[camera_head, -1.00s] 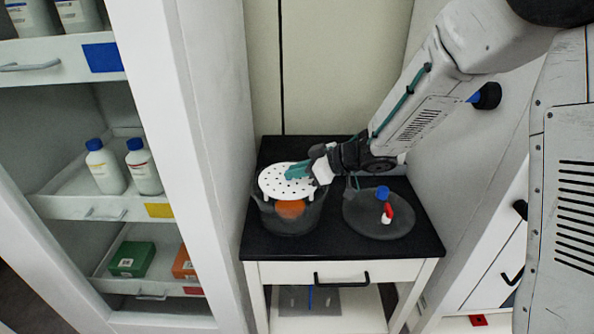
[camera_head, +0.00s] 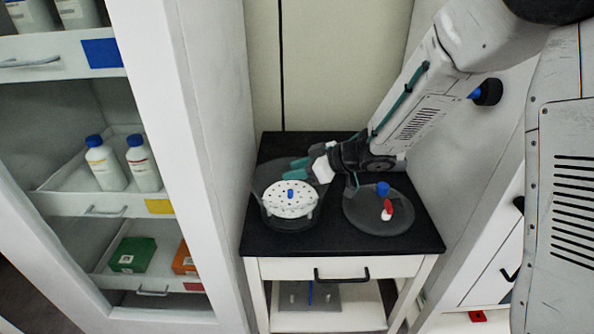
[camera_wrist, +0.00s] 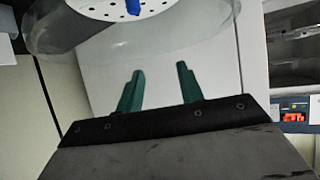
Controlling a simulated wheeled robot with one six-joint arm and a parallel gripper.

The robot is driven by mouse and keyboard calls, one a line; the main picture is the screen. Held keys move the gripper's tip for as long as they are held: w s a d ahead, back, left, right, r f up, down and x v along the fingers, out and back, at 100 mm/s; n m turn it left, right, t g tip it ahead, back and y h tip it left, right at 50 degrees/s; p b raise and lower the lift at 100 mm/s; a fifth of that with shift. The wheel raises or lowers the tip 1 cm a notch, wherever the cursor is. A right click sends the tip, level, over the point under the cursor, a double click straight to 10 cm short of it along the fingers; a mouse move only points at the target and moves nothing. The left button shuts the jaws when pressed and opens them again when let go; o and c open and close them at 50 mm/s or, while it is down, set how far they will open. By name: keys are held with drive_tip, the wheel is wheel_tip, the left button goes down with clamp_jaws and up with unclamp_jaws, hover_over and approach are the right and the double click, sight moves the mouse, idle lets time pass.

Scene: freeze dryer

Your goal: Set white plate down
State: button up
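The white plate (camera_head: 281,207), round and full of small holes with a blue knob on top, sits level inside a clear glass vessel (camera_head: 275,222) on the left of the black tabletop. It also shows in the wrist view (camera_wrist: 90,8), at the top edge. My gripper (camera_head: 298,170) is behind the plate and apart from it. Its two green fingers (camera_wrist: 158,90) stand open and empty in the wrist view, with the vessel's clear wall beyond them.
A round clear lid (camera_head: 372,218) with a blue knob and a red-and-white valve lies on the right of the black tabletop (camera_head: 330,243). A tall white cabinet (camera_head: 190,130) with bottles and boxes stands at left.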

drive_tip(key=s+d+r+m+t+h, duration=0.1)
drive_tip(key=d+r+m+t+h, duration=0.25)
drive_tip(key=d+r, duration=0.6)
drive_tip(key=s+d+r+m+t+h, duration=0.1)
drive_tip(key=d+r+m+t+h, duration=0.35)
drive_tip(key=d, duration=0.75)
drive_tip(key=s+d+r+m+g+h, duration=0.2)
drive_tip(key=s+d+r+g+h, duration=0.1)
drive_tip(key=s+d+h, duration=0.3)
drive_tip(key=s+a+f+m+g+y, duration=0.1)
drive_tip(key=s+g, duration=0.3)
drive_tip(key=s, duration=0.9)
drive_tip(key=s+a+f+m+g+y, duration=0.1)
drive_tip(key=s+g, duration=0.3)
drive_tip(key=s, duration=0.9)
drive_tip(key=shift+s+a+f+m+g+y, duration=0.3)
drive_tip(key=shift+s+a+f+m+y, duration=0.1)
drive_tip(key=shift+a+f+m, duration=0.4)
